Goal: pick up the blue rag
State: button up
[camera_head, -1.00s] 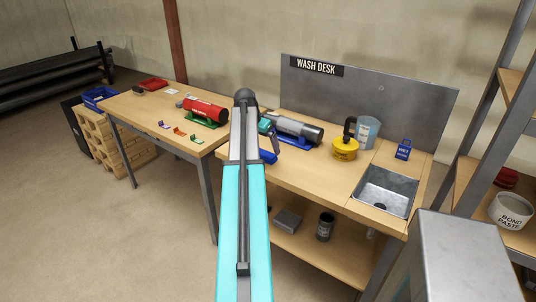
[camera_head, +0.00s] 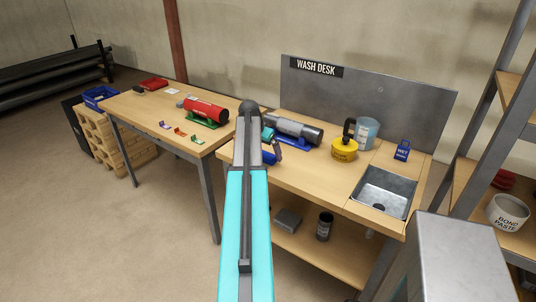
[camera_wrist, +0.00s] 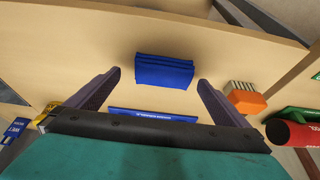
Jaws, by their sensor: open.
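The blue rag (camera_wrist: 164,72) is a folded, dark blue block lying on the wooden desk top in the wrist view. My gripper (camera_wrist: 160,82) has its two dark fingers spread apart, one to each side of the rag in the picture, with nothing held between them. I cannot tell how high above the rag the fingers are. In the head view, part of the blue rag (camera_head: 269,158) shows beside my arm at the desk's left end. My gripper (camera_head: 275,143) is just above it there, and my arm hides much of both.
A grey cylinder (camera_head: 295,128) on a blue stand lies behind my gripper. An orange brush (camera_wrist: 245,98) is right of the rag. A red cylinder (camera_head: 206,109), yellow container (camera_head: 344,150), blue sign (camera_head: 402,150) and sink (camera_head: 384,192) stand farther off.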

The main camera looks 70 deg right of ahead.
jog(key=shift+d+f, duration=0.25)
jog(key=shift+f, duration=0.3)
jog(key=shift+c, duration=0.3)
jog(key=c, duration=1.1)
